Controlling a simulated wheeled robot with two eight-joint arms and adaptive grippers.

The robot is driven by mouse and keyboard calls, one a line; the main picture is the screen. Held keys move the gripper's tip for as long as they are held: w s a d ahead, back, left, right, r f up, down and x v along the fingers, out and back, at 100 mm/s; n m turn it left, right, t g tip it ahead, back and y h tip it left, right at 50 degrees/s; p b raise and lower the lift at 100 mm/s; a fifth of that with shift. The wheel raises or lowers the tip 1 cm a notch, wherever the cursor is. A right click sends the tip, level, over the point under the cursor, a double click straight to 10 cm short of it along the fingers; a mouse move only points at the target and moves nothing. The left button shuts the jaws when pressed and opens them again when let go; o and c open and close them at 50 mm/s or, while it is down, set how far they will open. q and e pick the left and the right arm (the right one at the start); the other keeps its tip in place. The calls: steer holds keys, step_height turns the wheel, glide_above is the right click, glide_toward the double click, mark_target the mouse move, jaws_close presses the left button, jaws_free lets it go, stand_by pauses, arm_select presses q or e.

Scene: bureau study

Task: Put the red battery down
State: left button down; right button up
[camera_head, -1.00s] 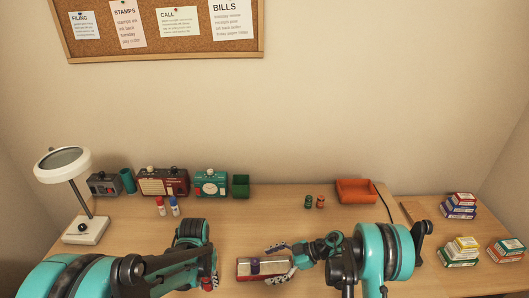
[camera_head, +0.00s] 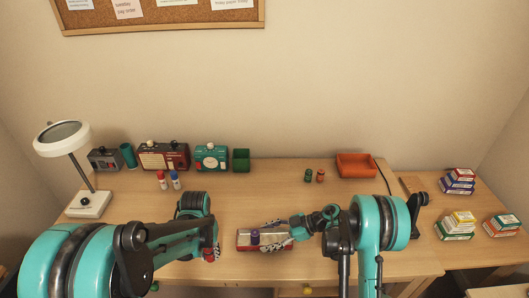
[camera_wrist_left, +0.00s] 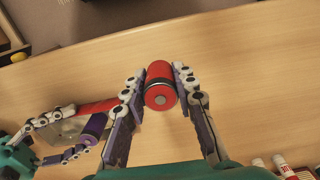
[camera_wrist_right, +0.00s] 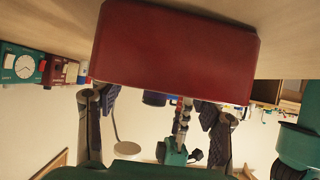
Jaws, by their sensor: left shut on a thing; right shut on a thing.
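The red battery (camera_wrist_left: 161,86) is between the fingers of my left gripper (camera_wrist_left: 160,82), with one end facing the left wrist camera. In the head view the battery (camera_head: 208,254) shows as a small red spot below my left gripper, near the desk's front edge. My right gripper (camera_wrist_right: 158,103) is shut on a red case with a grey top (camera_wrist_right: 175,50), seen from its red side in the right wrist view. In the head view the case (camera_head: 279,243) is right of my left gripper. A purple cylinder (camera_head: 255,237) is at the case's top. Clearance above the desk is unclear.
Red and blue-capped white cylinders (camera_head: 162,180), radios (camera_head: 163,157), a green bin (camera_head: 241,160), two small batteries (camera_head: 314,176) and an orange tray (camera_head: 356,165) stand behind. A lamp (camera_head: 89,204) is left; small boxes (camera_head: 456,225) are right.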

arm_select(q)
steer(key=w+d+r+m, duration=0.1)
steer(key=w+d+r, duration=0.3)
steer(key=d, duration=0.6)
steer(key=w+d+r+m, duration=0.15)
steer(key=w+d, duration=0.35)
steer(key=d, duration=0.5)
arm_select(e)
steer(key=shift+f, duration=0.1)
arm_select(q)
glide_above(273, 241)
steer(key=shift+n, duration=0.25)
step_height(273, 241, down, 4)
steer(key=shift+f, duration=2.6)
steer(key=shift+f, duration=0.1)
steer(key=c, duration=1.2)
jaws_free()
